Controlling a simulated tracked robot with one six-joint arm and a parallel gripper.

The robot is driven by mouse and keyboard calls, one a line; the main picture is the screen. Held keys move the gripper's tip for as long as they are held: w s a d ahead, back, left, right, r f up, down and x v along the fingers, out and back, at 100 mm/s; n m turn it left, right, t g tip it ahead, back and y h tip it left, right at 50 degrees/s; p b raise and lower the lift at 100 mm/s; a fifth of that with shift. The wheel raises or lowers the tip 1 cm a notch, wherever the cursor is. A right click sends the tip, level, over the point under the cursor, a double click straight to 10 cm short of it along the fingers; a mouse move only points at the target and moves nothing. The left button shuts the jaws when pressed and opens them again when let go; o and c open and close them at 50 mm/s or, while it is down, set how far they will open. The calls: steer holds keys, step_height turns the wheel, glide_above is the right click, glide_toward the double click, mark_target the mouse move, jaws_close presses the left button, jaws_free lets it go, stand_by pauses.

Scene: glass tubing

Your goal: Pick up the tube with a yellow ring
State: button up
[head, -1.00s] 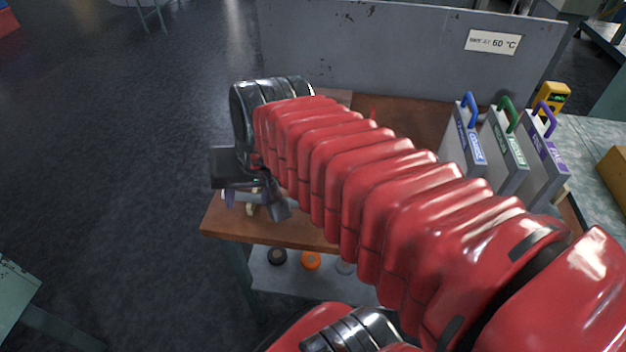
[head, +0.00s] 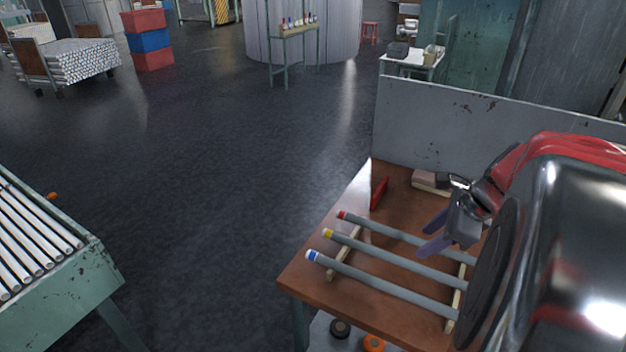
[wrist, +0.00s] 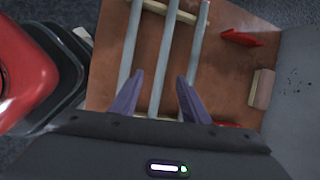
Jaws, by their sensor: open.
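Three grey tubes lie side by side across two pale wooden rails on a brown table. The tube with a yellow ring (head: 372,257) is the middle one. The blue-ringed tube (head: 385,286) lies nearer and the red-ringed tube (head: 390,232) farther. My gripper (head: 428,240) is open and empty, its purple fingers over the tubes' right part. In the wrist view the middle tube (wrist: 163,62) runs between the fingertips of my gripper (wrist: 160,76), with a tube on either side. The ring colours are not visible there. The height above the tubes is hard to tell.
A red item (head: 379,193) and a pale block (head: 431,181) lie at the table's back. A grey panel (head: 430,125) stands behind the table. A green rack of white tubes (head: 65,285) stands at left. Open dark floor lies between.

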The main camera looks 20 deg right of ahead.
steer(key=shift+s+d+f+m, duration=0.1)
steer(key=shift+s+d+m, duration=0.05)
steer(key=shift+d+m, duration=0.2)
glide_above(402, 260)
steer(key=s, duration=0.3)
step_height(402, 260, down, 8)
steer(key=shift+w+d, duration=0.15)
steer(key=shift+w, duration=0.05)
steer(key=shift+d+x, duration=0.15)
steer(key=shift+x, duration=1.1)
steer(key=shift+d+x, duration=0.1)
steer(key=shift+x, duration=1.15)
steer(key=shift+a, duration=0.1)
steer(key=shift+c, duration=0.3)
